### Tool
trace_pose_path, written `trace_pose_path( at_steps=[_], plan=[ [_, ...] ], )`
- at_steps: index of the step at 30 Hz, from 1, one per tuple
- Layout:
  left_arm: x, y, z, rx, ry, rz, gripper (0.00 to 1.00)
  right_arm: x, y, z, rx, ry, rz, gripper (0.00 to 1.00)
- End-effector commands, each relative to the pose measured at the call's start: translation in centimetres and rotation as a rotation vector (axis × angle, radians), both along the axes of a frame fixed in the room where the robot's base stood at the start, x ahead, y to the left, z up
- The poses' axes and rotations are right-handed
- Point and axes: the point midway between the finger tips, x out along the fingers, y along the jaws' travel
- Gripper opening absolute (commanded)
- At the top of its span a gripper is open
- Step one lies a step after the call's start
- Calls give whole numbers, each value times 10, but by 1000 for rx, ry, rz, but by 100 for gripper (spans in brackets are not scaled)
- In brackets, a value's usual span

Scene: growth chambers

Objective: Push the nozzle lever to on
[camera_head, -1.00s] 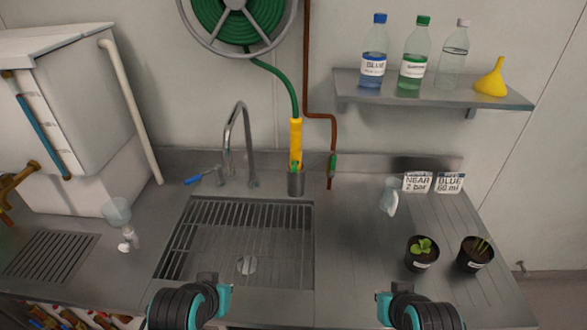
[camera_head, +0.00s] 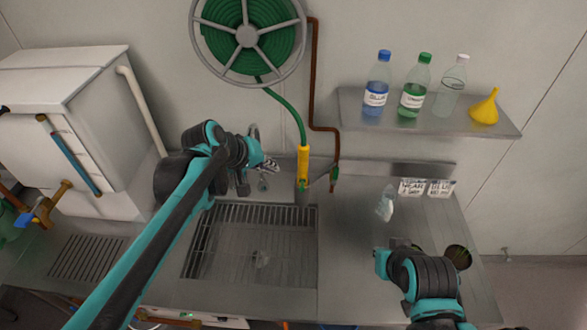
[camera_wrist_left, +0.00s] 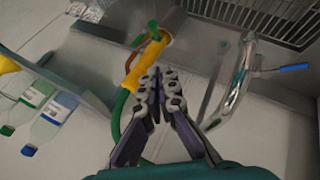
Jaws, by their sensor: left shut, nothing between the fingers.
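The yellow nozzle (camera_head: 303,166) hangs nose down at the end of the green hose (camera_head: 291,107), in a metal holder behind the sink. It also shows in the left wrist view (camera_wrist_left: 146,62), with a green part at its end. I cannot make out its lever clearly. My left gripper (camera_head: 272,163) reaches over the sink, left of the nozzle and apart from it. In the left wrist view the left gripper (camera_wrist_left: 168,76) is shut and empty. Of my right arm only links show at the lower right; I cannot see its fingers.
The faucet (camera_wrist_left: 241,75) stands beside my left gripper, partly hidden by the arm in the head view. The sink grate (camera_head: 250,250) lies below. A shelf (camera_head: 430,117) with bottles and a yellow funnel (camera_head: 485,107) is at right. A copper pipe (camera_head: 312,80) runs near the nozzle.

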Motion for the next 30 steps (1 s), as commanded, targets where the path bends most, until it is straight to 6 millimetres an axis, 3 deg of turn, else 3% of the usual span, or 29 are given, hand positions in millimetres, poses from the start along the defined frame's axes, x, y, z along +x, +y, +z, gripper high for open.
trace_pose_path(
  at_steps=[16,30],
  plan=[
    [7,-4,-3,-10,3,1,0,0,0,1,0,0,0,0],
    [52,-40,-73,-9,3,-1,0,0,0,-13,0,0,0,0]
  ],
)
